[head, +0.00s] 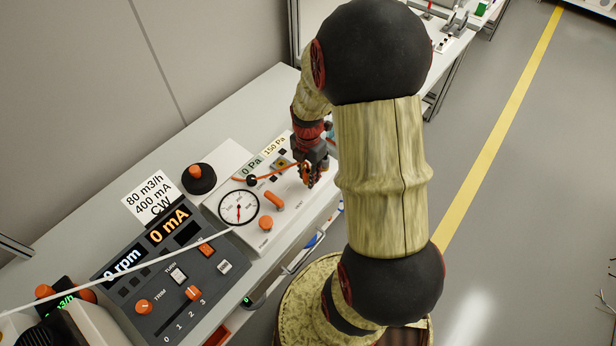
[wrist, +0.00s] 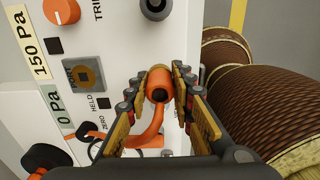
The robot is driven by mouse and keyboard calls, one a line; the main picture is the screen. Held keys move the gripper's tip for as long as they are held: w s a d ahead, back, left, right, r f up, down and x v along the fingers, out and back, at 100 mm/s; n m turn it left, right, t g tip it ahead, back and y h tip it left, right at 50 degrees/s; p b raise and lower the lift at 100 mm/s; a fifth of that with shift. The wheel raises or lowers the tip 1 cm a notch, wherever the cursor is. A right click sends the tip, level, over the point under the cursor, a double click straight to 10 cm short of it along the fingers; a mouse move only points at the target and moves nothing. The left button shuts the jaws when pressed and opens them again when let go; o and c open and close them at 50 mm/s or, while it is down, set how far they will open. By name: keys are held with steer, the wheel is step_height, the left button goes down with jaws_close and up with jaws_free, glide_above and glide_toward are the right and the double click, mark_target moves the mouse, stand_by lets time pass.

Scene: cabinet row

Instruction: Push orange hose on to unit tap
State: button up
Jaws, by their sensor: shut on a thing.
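My gripper (head: 312,174) is over the right part of the white unit (head: 225,190). In the wrist view, my gripper (wrist: 159,84) is shut on the end of the orange hose (wrist: 160,88), one finger on each side. The hose's dark round opening shows between the fingers. The hose bends down and left over the panel; in the head view the hose (head: 275,173) runs left to a black fitting.
The unit has a round gauge (head: 239,207), orange knobs (head: 266,223) and pressure cards (wrist: 30,42). A dark control box (head: 165,265) stands left of it, with a black orange-topped knob (head: 199,178) behind. The floor right of the bench is open.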

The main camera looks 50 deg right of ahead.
steer(key=s+a+r+p, duration=0.5)
steer(key=s+a+r, duration=0.1)
steer(key=a+r, duration=0.5)
steer(key=shift+s+a, duration=0.4)
steer(key=shift+a, duration=0.25)
steer(key=shift+w, duration=0.1)
steer(key=w+a+f+m, duration=0.1)
steer(key=w+a+m, duration=0.4)
steer(key=w+m, duration=0.4)
steer(key=w+a+f+m, duration=0.1)
steer(key=w+a+m, duration=0.4)
steer(key=w+m, duration=0.5)
steer(key=w, duration=0.6)
steer(key=shift+a+f, duration=0.2)
steer(key=shift+a, duration=0.05)
